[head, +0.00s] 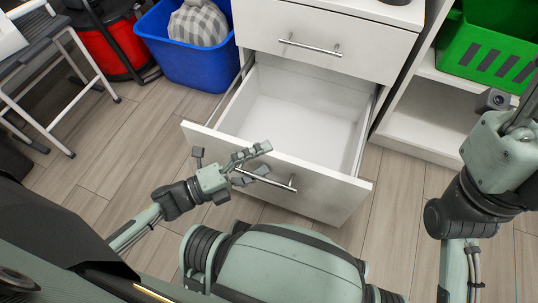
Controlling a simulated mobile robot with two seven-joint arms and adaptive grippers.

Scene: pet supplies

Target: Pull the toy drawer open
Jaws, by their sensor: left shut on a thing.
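The toy drawer (330,183) is the lower drawer of a white cabinet. It is pulled well out, and its white inside looks empty. Its metal bar handle (291,186) runs across the drawer front. My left gripper (257,165) is at the left part of this handle and is shut on it; the fingers hide that end of the bar. My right arm is raised at the right edge, away from the drawer. Only part of my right gripper (524,112) shows there, cut off by the frame, and its finger state is unclear.
The upper drawer (310,55) is shut, with its own bar handle (310,45). A blue bin (186,62) with a checked grey item (199,22) stands left of the cabinet. A white shelf (420,128) with a green crate (478,52) stands right. A folding step stool (50,85) is far left.

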